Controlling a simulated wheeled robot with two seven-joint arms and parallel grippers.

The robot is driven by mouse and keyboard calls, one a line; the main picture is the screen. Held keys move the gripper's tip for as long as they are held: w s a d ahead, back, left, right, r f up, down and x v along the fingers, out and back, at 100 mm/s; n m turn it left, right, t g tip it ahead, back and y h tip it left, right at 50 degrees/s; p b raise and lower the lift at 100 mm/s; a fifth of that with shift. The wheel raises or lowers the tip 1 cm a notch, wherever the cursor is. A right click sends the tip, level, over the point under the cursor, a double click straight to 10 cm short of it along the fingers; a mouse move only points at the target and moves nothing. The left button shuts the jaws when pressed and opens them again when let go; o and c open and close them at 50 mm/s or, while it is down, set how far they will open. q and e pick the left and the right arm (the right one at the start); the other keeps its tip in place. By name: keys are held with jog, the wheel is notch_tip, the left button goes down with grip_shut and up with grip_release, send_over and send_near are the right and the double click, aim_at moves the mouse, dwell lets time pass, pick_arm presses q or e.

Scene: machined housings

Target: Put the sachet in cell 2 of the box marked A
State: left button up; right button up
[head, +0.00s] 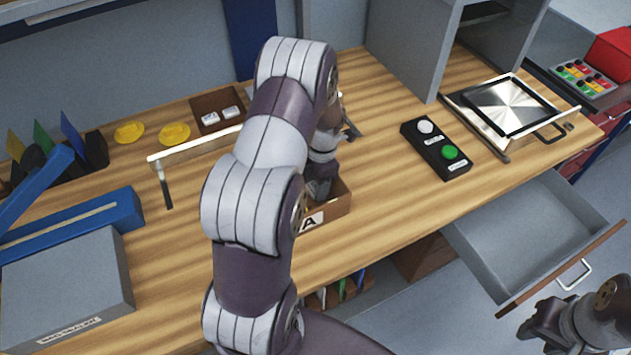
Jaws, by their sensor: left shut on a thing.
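The box marked A (338,205) is a brown open box on the wooden bench, with a white label on its front. My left arm hides most of its inside, so I cannot make out cell 2. My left gripper (320,190) points down at the box, with its fingertips low and mostly hidden. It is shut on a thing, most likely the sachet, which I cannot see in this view. My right gripper (538,326) is at the lower right, beyond the bench's front edge near the open drawer. Its jaw opening is not clear.
A white rail (185,148) stands behind the box. A black two-button panel (436,148) and a metal tray device (510,105) lie to the right. The grey drawer (535,235) is open. Blue and grey cases (65,285) fill the left.

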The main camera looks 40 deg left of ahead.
pick_arm(q)
jog(key=shift+f, duration=0.15)
jog(key=o, duration=1)
notch_tip(320, 180, up, 12)
jog(key=w, duration=0.1)
jog(key=s+d+m+t, duration=0.1)
jog(key=s+d+m, duration=0.3)
jog(key=m, duration=0.6)
jog(key=s+d+m, duration=0.4)
jog(key=d+m, duration=0.2)
jog(key=m, duration=0.4)
jog(key=s+d+m+t, duration=0.1)
jog(key=s+d+m, duration=0.3)
jog(key=m, duration=0.7)
jog(key=shift+s+d+t+h+b, duration=0.15)
jog(key=shift+d+t+h+b, duration=0.15)
jog(key=shift+d, duration=0.55)
